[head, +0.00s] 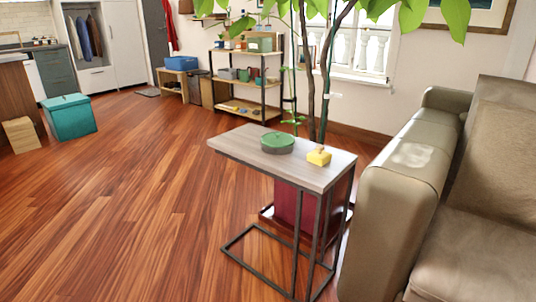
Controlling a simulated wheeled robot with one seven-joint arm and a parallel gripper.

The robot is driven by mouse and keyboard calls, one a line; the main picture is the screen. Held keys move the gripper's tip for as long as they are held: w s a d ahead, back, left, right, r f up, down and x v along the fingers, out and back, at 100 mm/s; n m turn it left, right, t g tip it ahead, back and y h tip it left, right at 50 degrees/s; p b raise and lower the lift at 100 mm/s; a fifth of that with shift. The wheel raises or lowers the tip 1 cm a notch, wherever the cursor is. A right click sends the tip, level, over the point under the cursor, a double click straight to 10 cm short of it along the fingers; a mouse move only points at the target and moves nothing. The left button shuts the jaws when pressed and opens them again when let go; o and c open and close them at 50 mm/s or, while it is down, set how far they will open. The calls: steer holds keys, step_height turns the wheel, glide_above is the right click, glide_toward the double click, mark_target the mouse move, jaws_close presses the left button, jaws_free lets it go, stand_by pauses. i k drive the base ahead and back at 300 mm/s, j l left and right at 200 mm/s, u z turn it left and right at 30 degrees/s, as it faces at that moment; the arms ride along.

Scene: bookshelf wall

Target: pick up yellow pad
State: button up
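A small yellow pad (319,156) lies on the wooden top of a narrow side table (239,142), near its right end. It looks like a small yellow block with a raised part on top. A round green lidded container (277,143) sits to its left, a little apart from it. My gripper is not in this view.
A beige sofa (398,178) stands close to the table's right. A red planter (298,205) with a tall plant is behind and under the table. A shelf (249,107) and teal box (70,117) stand farther back. Wooden floor (140,210) is clear at left.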

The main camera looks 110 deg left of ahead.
mark_target(318, 156)
steer(key=u, duration=3.4)
steer(key=i+j+z, duration=0.15)
steer(key=i, duration=0.45)
steer(key=i+j+z, duration=0.1)
steer(key=i+j, duration=0.3)
steer(key=i, duration=0.15)
steer(key=i+j+z, duration=0.15)
steer(key=i+j, duration=0.25)
steer(key=i, duration=0.2)
